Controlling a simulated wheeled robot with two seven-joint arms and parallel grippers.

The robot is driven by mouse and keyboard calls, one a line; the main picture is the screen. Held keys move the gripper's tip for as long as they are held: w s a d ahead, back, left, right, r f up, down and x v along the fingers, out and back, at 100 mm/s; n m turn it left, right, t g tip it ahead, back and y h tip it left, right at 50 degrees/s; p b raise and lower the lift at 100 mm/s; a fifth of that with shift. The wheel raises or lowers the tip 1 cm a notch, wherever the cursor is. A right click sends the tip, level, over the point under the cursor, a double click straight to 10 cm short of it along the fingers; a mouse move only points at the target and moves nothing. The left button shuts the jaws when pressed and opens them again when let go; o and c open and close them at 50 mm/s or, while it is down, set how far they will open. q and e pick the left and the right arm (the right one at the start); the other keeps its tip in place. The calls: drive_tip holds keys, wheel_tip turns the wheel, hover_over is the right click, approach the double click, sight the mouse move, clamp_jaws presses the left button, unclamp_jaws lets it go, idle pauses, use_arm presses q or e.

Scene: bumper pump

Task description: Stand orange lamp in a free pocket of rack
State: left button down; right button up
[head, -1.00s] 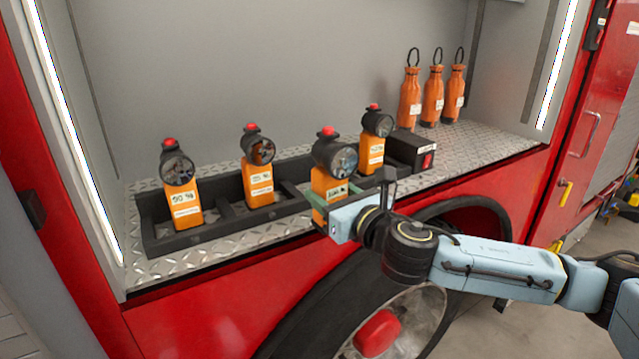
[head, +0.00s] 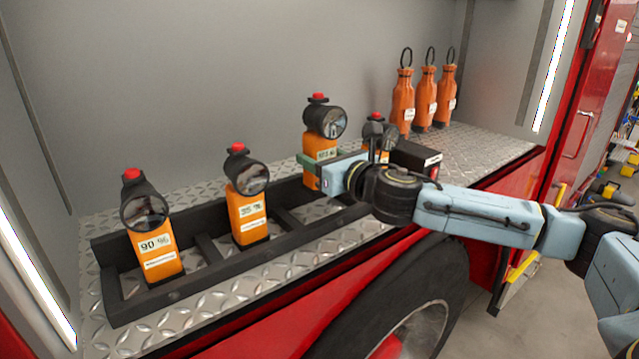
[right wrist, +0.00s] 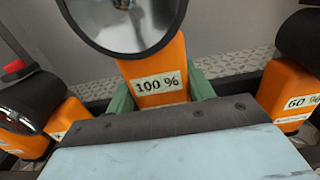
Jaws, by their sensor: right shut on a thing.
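My right gripper (head: 322,168) is shut on an orange lamp (head: 316,150) with a black head and red top. It holds the lamp upright over the right part of the black rack (head: 190,283); the exact height is hard to judge. The right wrist view shows this lamp's "100 %" label (right wrist: 158,86) between the green fingers. A lamp marked 90 % (head: 157,255) stands in the leftmost pocket. Another lamp (head: 248,215) stands in a middle pocket. A third (head: 378,140), partly hidden by my gripper, is at the right; the wrist view shows a 60 % lamp (right wrist: 290,95). My left gripper is not in view.
A black box (head: 415,157) with a red switch adjoins the rack's right end. Several orange bottle-shaped things with loops (head: 427,98) stand at the back right. The tread-plate shelf (head: 480,150) is bare near its right front. A grey wall rises behind.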

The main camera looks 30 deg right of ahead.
drive_tip(key=shift+w+f, duration=0.1)
drive_tip(key=shift+f, duration=0.25)
wheel_tip(320, 180, down, 2)
drive_tip(key=shift+f+b, duration=0.25)
drive_tip(key=shift+b, duration=0.05)
drive_tip(key=shift+f, duration=0.4)
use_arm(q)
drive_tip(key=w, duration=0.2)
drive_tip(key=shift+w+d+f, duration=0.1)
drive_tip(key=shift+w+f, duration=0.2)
